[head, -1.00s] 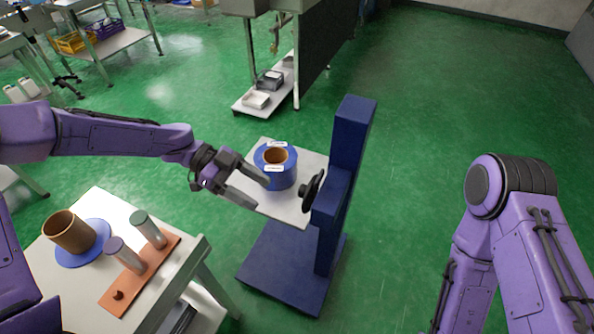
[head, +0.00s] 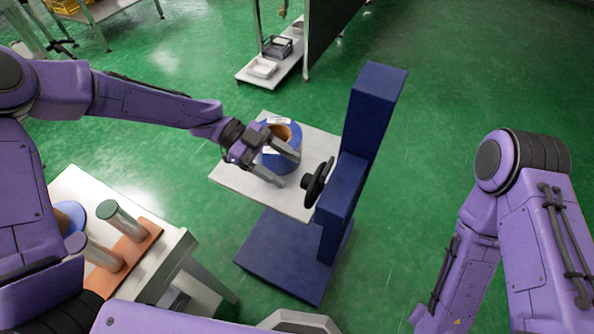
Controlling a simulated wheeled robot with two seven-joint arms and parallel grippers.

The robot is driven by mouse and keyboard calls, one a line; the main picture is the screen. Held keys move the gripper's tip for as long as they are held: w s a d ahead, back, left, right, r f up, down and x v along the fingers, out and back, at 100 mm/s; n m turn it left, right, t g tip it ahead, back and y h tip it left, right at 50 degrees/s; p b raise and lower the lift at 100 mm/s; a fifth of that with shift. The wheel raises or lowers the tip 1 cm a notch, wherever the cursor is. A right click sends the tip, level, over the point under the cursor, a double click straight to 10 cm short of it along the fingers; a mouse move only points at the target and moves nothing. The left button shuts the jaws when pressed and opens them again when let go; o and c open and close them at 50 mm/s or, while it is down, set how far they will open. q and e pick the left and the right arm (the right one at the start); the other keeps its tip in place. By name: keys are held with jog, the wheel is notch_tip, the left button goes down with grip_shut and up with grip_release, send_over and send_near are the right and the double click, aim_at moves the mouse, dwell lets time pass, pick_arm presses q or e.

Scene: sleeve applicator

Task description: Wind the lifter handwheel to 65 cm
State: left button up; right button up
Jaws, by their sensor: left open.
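The blue lifter has a tall mast (head: 372,110), a base plate (head: 285,260) on the floor and a white platform (head: 240,180). A black handwheel (head: 318,183) with a small knob sits on the left side of the mast, facing my left gripper. A blue roll (head: 268,158) with a brown core rests on the platform, partly hidden by my left gripper (head: 290,168). That gripper is open, its two fingers pointing at the handwheel, apart from it by a short gap. No height scale can be read. My right gripper is outside the picture; only its arm shows.
A white table (head: 85,190) at lower left holds an orange base (head: 135,246) with grey posts and a blue disc. A trolley shelf (head: 268,70) with trays stands behind the lifter. The green floor to the right is clear.

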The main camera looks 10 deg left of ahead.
aim_at(311, 183)
pick_arm(q)
jog(key=x, duration=0.4)
jog(key=shift+s+f+p, duration=0.1)
jog(key=shift+p, duration=0.2)
jog(key=c, duration=1.1)
jog(key=shift+o, duration=0.2)
jog(key=shift+n+g+y+b, duration=0.4)
jog(key=shift+n+g, duration=1.1)
jog(key=shift+n, duration=0.8)
